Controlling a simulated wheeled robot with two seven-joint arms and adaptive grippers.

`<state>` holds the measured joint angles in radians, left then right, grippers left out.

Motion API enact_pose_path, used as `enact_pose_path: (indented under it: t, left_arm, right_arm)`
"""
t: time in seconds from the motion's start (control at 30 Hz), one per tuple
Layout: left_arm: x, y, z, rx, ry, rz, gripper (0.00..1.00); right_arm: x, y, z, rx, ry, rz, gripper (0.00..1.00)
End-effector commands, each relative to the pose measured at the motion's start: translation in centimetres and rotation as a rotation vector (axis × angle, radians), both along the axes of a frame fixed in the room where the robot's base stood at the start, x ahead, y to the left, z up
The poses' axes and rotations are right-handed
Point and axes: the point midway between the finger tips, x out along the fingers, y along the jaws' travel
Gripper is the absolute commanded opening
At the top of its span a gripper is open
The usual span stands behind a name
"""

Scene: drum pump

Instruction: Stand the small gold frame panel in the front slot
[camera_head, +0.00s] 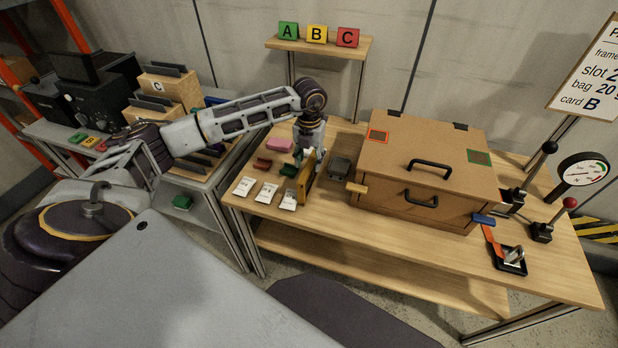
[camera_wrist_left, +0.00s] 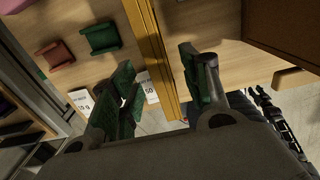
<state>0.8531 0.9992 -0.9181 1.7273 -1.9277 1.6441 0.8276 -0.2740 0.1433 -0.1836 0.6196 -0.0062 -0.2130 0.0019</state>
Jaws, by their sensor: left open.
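The gold frame panel (camera_head: 307,185) stands on edge on the workbench, left of the large wooden case. In the left wrist view the panel (camera_wrist_left: 150,45) runs edge-on between my fingers. My left gripper (camera_head: 304,157) is over the panel's upper end, pointing down. It also shows in the left wrist view (camera_wrist_left: 160,78), with green-padded fingers spread on either side of the panel and gaps on both sides. I cannot tell which opening is the front slot; a stepped wooden rack (camera_head: 157,84) with dark panels stands at the left. My right gripper is not in view.
The wooden case (camera_head: 395,155) stands right of the panel, with a wooden tab (camera_head: 357,187) projecting toward it. White cards (camera_head: 267,192), green and red-brown blocks (camera_head: 262,163), a pink block (camera_head: 280,145) and a grey block (camera_head: 340,166) lie nearby.

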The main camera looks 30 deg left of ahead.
Motion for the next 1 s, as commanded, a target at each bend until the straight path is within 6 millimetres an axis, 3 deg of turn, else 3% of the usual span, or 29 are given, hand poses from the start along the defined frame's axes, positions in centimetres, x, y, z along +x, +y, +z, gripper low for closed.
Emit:
enact_pose_path:
  t: [0.4,0.9,1.0]
  left_arm:
    - [-0.2,0.1,-4.0,0.000,0.001,0.000,0.46]
    - [-0.2,0.1,-4.1,0.000,0.000,0.000,0.46]
    - [-0.2,0.1,-4.1,0.000,0.000,0.000,0.34]
  right_arm:
    - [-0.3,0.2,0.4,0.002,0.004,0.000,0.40]
    - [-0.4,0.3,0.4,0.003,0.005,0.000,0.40]
    - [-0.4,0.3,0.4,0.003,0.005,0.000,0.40]
